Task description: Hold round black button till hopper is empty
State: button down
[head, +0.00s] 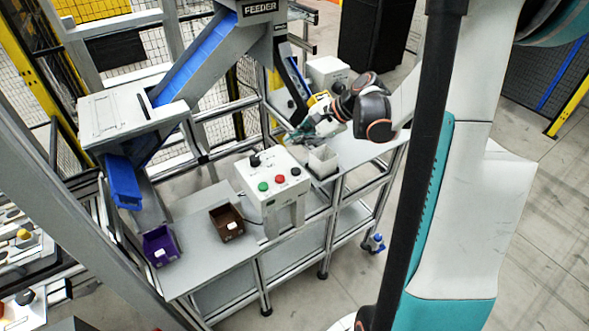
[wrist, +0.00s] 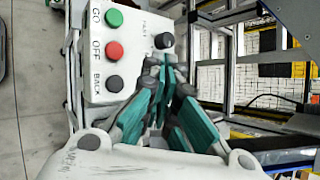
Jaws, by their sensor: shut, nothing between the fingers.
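The round black button (head: 295,171) is on the sloped face of a light grey control box (head: 270,191). In the wrist view the button (wrist: 114,83) is labelled BACK, below the red OFF button (wrist: 114,51) and green GO button (wrist: 114,18). A black knob (wrist: 163,41) sits on the same face. My gripper (head: 300,136) is shut and empty behind the box in the head view. In the wrist view its teal fingers (wrist: 166,72) overlap the box's lower right, right of the button; contact cannot be told. The feeder (head: 259,8) is cut off at the top; the hopper's contents are not visible.
A grey open bin (head: 311,171) stands right of the control box. A brown bin (head: 212,233) and a purple bin (head: 147,252) are on the left bench. A blue chute (head: 187,58) slopes down to a grey housing (head: 105,119). Metal frame posts surround the bench.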

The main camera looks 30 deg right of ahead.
aim_at(296, 172)
jog(key=shift+f, duration=0.1)
notch_tip(296, 172, down, 9)
jog(key=b, duration=0.6)
jog(key=shift+r, duration=0.2)
jog(key=shift+f+b, duration=0.1)
jog(key=shift+b, duration=0.25)
dwell(0.8)
jog(key=shift+f+b, duration=0.3)
jog(key=shift+f+b, duration=0.4)
dwell(4.8)
